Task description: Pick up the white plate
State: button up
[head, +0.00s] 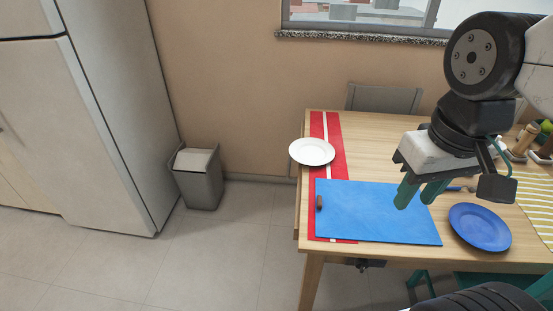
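The white plate (312,152) lies at the left edge of the wooden table (392,133), partly on a red runner with a white stripe (333,129). It seems to overhang the table's left edge a little. My gripper (418,196) hangs over the right part of a blue board (370,213), to the right of and nearer than the plate. Its two green fingers point down with a small gap between them, and nothing shows in it. How high it is above the board is hard to tell.
A blue plate (480,227) lies right of the board. A small dark object (319,202) sits on the board's left edge. Bottles (525,140) and a striped cloth (538,203) are at the right. A chair (383,98) stands behind the table. A grey bin (198,180) and fridge (85,110) are left; floor between is clear.

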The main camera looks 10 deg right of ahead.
aim_at(308, 151)
jog(key=u, duration=2.15)
jog(key=i, duration=1.85)
jog(key=z, duration=3.25)
jog(key=i, duration=0.5)
jog(key=z, duration=0.05)
